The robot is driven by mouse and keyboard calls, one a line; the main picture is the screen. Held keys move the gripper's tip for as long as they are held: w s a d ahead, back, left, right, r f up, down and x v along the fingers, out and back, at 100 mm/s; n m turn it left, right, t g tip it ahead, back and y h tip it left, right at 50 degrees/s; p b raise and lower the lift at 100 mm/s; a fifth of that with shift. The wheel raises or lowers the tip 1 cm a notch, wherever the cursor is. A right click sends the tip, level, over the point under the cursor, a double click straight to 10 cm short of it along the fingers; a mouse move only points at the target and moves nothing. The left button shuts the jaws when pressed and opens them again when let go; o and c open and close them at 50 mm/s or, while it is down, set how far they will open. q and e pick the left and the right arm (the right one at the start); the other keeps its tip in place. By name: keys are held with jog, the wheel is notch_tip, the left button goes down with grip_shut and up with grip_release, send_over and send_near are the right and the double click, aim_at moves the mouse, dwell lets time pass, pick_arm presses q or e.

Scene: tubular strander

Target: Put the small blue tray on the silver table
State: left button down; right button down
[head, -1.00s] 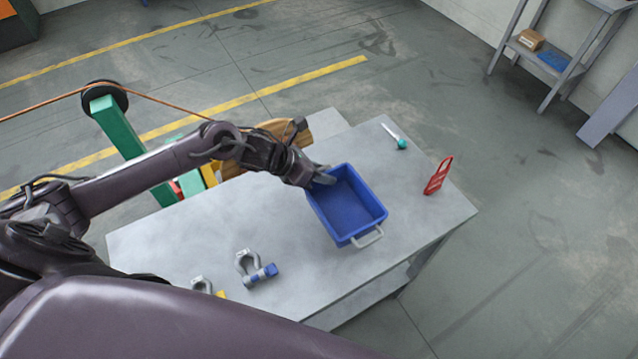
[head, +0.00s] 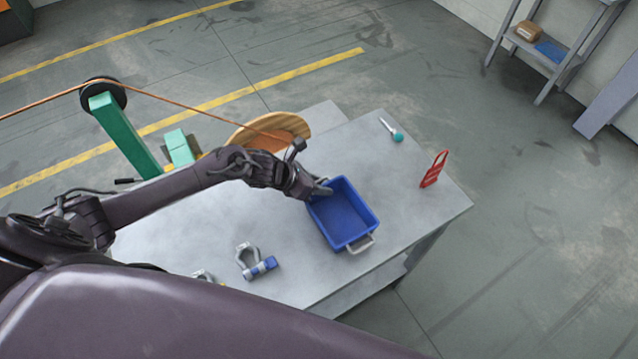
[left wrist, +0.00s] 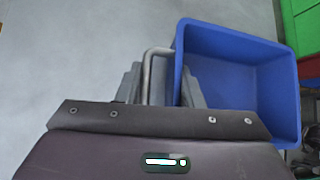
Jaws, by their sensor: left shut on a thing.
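The small blue tray (head: 346,212) is upright over the silver table (head: 410,215), near its front right part. The tray looks empty. I cannot tell whether its bottom touches the table. My right gripper is not in view.
A red hasp (head: 434,170) and a teal-handled tool (head: 394,133) lie right of the tray. A grey shackle with a blue pin (head: 256,262) lies at the front left. A wooden reel (head: 270,130) and green machine posts (head: 126,135) stand behind the table.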

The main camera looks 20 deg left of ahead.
pick_arm(q)
jog(key=c, duration=1)
grip_release()
jog(key=shift+o, duration=0.2)
jog(key=shift+r+p, duration=0.25)
jog(key=shift+p, duration=0.1)
jog(key=b+v, duration=0.2)
jog(key=v, duration=0.9)
jog(key=shift+s+a+r+b, duration=0.25)
jog(key=shift+a+b, duration=0.05)
jog(key=shift+b, duration=0.05)
jog(key=shift+f, duration=0.1)
